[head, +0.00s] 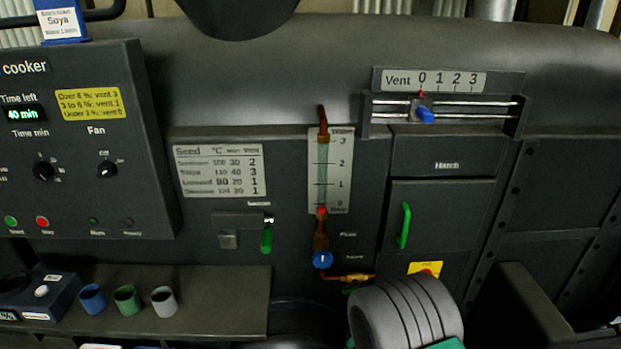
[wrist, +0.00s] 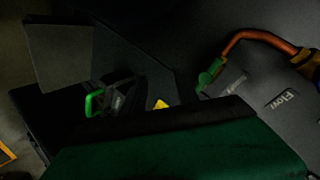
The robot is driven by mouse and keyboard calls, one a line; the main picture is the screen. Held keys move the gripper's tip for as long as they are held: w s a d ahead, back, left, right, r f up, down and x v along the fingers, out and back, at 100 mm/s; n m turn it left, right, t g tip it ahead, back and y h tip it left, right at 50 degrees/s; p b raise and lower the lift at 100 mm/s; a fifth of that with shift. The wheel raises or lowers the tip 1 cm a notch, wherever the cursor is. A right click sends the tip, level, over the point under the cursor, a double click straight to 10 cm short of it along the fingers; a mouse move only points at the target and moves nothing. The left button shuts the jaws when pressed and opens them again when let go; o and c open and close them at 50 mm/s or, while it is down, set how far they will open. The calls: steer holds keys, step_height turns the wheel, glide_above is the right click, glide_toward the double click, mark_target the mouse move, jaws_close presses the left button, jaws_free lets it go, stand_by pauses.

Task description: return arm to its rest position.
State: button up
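A grey ribbed link of my arm (head: 405,312), with green at its lower end, shows at the bottom right of centre in the head view. It stands in front of the machine, below the hatch. In the wrist view a dark green block with a black edge, seemingly part of my gripper (wrist: 185,148), fills the bottom. No fingertips can be made out, so I cannot tell whether the gripper is open or shut. No held object shows.
The hatch's green handle (head: 404,225) is close above my arm. A copper pipe (head: 345,277) with a blue knob (head: 322,259) is left of it. A shelf (head: 225,300) with three cups (head: 128,299) is at lower left. The vent slider (head: 424,114) is higher up.

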steer(key=s+d+f+n+g+h, duration=0.25)
steer(key=s+f+n+g, duration=0.25)
steer(key=s+f+g, duration=0.5)
steer(key=s+a+r+n+g+y, duration=0.1)
steer(key=s+r+n+g, duration=0.2)
steer(key=s, duration=0.5)
steer(key=s+a+r+n+g+y, duration=0.1)
steer(key=s+a+r+n, duration=0.2)
steer(key=s, duration=0.5)
step_height(320, 180, up, 10)
steer(key=s+a+n+g+y, duration=0.1)
steer(key=s+a+n+y, duration=0.1)
steer(key=n, duration=0.1)
steer(key=w+d+r+m+t+p, duration=0.1)
steer(key=w+r+t, duration=0.2)
steer(key=r, duration=0.6)
steer(key=w+d+r+t+p, duration=0.1)
steer(key=w+r+t, duration=0.2)
steer(key=w+r, duration=0.4)
step_height(320, 180, up, 2)
steer(key=shift+r+m+y, duration=0.2)
steer(key=shift+m+y, duration=0.15)
steer(key=shift+m, duration=0.05)
